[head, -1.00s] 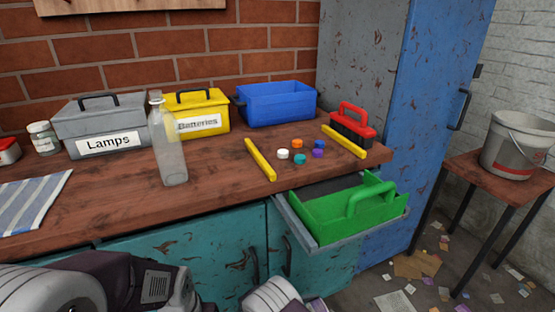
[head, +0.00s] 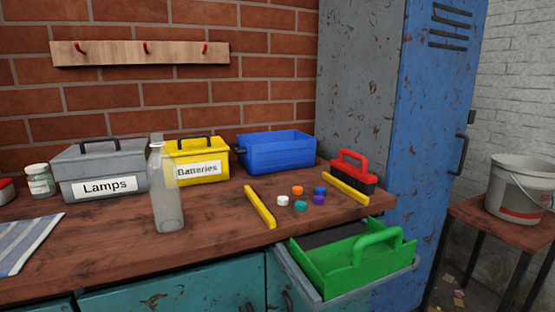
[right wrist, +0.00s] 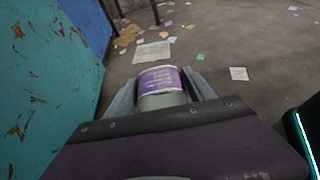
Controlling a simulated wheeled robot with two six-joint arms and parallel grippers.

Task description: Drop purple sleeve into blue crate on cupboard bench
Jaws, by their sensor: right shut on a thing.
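The right wrist view shows my right gripper (right wrist: 162,97) shut on the purple sleeve (right wrist: 160,79), a short cylinder with a purple and white printed band, held between the two fingers above the floor. The blue crate (head: 277,154) stands open at the back of the wooden bench (head: 110,246), right of the yellow Batteries box; the inside that shows looks empty. Neither gripper shows in the head view, and my left gripper is out of view.
Grey Lamps box (head: 104,172), yellow Batteries box (head: 197,161) and clear bottle (head: 166,195) stand left of the crate. Yellow strips (head: 260,207), coloured caps (head: 300,205) and a red-handled brush (head: 352,169) lie in front and right. A green carrier (head: 340,277) sits in the open drawer.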

